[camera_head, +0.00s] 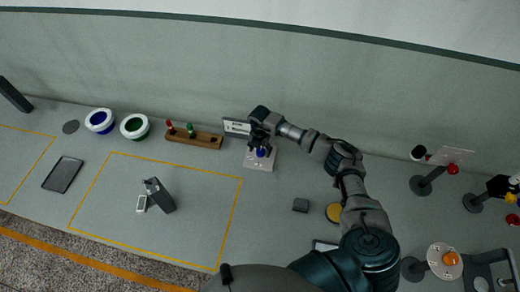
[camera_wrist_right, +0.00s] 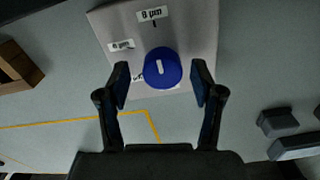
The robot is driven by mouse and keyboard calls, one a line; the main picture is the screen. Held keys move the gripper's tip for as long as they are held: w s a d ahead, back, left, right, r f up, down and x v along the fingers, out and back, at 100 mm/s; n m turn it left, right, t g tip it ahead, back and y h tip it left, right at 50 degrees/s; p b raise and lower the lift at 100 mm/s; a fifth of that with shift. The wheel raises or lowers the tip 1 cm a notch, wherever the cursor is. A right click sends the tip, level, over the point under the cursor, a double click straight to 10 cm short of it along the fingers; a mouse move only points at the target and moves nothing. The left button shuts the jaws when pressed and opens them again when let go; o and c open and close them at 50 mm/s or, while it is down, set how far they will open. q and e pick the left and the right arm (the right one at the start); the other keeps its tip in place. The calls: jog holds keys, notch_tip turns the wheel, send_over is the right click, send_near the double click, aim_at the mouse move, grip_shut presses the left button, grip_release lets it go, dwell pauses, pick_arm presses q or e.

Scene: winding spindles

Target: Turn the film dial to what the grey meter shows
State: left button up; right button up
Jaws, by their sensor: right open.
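The film dial is a blue round knob (camera_head: 262,152) on a pale plate (camera_head: 256,162). In the right wrist view the knob (camera_wrist_right: 166,82) has a short white mark, slanting from upper left to lower right. Labels stand around it: "8 µm" (camera_wrist_right: 152,13) at the top, another µm label (camera_wrist_right: 121,45) at upper left, and one partly hidden at lower left. My right gripper (camera_wrist_right: 160,78) is open, its fingers on either side of the knob; contact cannot be told. A dark grey upright box (camera_head: 160,196) may be the grey meter; no reading is legible. My left gripper is out of view.
A small sign (camera_head: 237,127) stands behind the plate. A wooden block (camera_head: 194,138) with red and green pegs is left of it. A small dark block (camera_head: 300,205) and a yellow disc (camera_head: 333,212) lie near my right arm.

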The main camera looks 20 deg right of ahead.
aim_at(260, 151)
notch_tip(260, 151, up, 12)
dwell(0.5)
jog(key=shift+f, duration=0.1)
